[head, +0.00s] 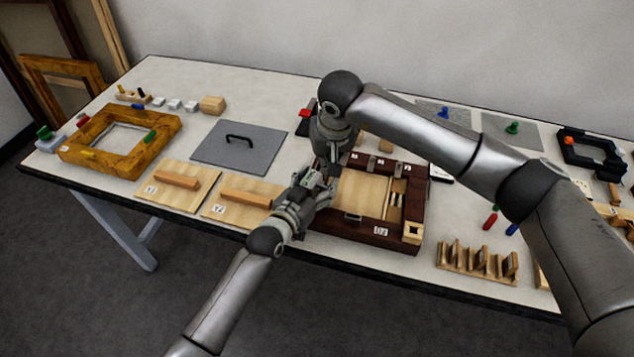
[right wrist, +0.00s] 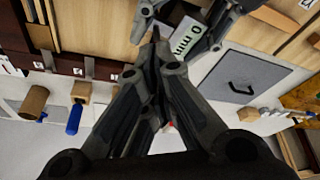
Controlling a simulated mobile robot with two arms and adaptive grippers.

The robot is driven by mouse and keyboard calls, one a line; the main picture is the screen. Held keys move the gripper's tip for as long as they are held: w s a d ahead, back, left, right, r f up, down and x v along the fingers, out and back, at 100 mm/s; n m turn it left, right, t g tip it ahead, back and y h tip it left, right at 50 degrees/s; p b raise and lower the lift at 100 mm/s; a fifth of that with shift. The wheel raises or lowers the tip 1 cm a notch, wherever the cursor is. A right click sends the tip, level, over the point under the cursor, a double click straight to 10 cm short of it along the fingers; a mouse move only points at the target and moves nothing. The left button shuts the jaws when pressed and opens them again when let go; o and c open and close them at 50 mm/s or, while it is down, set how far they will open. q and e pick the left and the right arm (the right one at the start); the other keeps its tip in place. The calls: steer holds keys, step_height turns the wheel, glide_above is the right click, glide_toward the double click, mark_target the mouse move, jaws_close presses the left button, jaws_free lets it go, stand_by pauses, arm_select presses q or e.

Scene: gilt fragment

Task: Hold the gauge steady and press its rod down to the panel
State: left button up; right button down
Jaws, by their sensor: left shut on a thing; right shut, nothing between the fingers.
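The gauge (head: 310,181) is a small grey-green block; in the right wrist view its display (right wrist: 186,35) reads "0 mm". My left gripper (head: 318,188) is shut on the gauge at the left side of the dark frame; its fingers also show in the right wrist view beside the display. My right gripper (head: 326,172) is shut and empty, pointing down right by the gauge; its fingertips (right wrist: 156,42) meet close to the display's edge. The rod is hidden or too small to tell, and I cannot tell whether the right fingertips touch it. The pale wood panel (head: 362,193) lies inside the dark frame.
The dark wooden frame (head: 372,236) surrounds the panel near the table's front edge. Two plywood boards with bars (head: 228,212) lie left of it. A grey plate with a handle (head: 225,155) lies behind them. A slotted wooden rack (head: 470,262) stands front right.

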steer(key=shift+f, duration=1.5)
steer(key=shift+r, duration=0.1)
stand_by(0.6)
steer(key=shift+r, duration=3.45)
arm_select(q)
steer(key=o, duration=1.1)
steer(key=shift+o, duration=0.2)
